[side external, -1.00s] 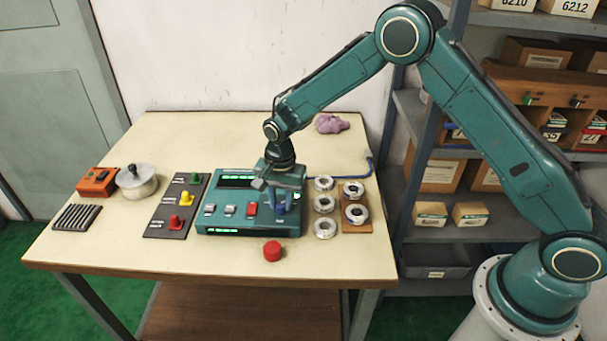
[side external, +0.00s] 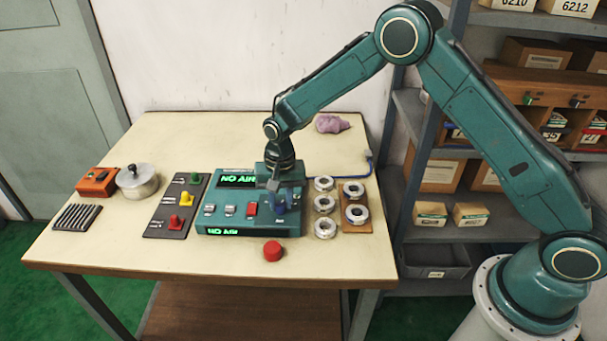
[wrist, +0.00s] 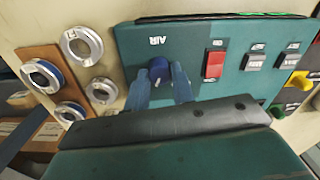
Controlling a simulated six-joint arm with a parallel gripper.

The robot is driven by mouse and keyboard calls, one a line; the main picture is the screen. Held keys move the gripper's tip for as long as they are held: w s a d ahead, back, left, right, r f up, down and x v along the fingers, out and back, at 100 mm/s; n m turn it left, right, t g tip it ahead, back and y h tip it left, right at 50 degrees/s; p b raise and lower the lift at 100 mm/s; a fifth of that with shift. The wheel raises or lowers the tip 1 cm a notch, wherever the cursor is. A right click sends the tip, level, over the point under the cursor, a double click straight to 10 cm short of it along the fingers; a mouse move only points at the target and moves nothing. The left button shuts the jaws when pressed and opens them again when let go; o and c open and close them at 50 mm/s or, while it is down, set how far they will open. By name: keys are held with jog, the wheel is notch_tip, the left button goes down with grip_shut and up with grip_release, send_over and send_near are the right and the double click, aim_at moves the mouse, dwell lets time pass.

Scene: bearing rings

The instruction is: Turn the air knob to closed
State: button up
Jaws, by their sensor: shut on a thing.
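The blue air knob (wrist: 158,68) sits on the teal control panel (wrist: 205,37) below the upside-down AIR label in the wrist view. A light pointer mark shows on the knob. My gripper (wrist: 160,80) is shut on the knob, one blue finger on each side. In the side view my gripper (side external: 279,206) is at the panel's right end and mostly hides the knob. The panel (side external: 240,220) shows green NO AIR text on its upper display (side external: 238,180) and on its front strip (side external: 236,231).
Several bearing rings (side external: 324,204) lie right of the panel, some on a wooden board (side external: 357,225). A red switch (side external: 251,209) is left of the knob. A red button (side external: 272,251) stands in front. A dark switch board (side external: 163,221) lies left.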

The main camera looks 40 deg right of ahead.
aim_at(280, 202)
jog(key=n, duration=0.7)
jog(key=shift+w, duration=0.1)
jog(key=n, duration=0.6)
jog(key=shift+a+n, duration=0.1)
jog(key=shift+n, duration=0.3)
jog(key=o, duration=1)
jog(key=r, duration=1.3)
jog(key=shift+w+d+r, duration=0.1)
jog(key=shift+d+r, duration=0.1)
jog(key=shift+r, duration=0.2)
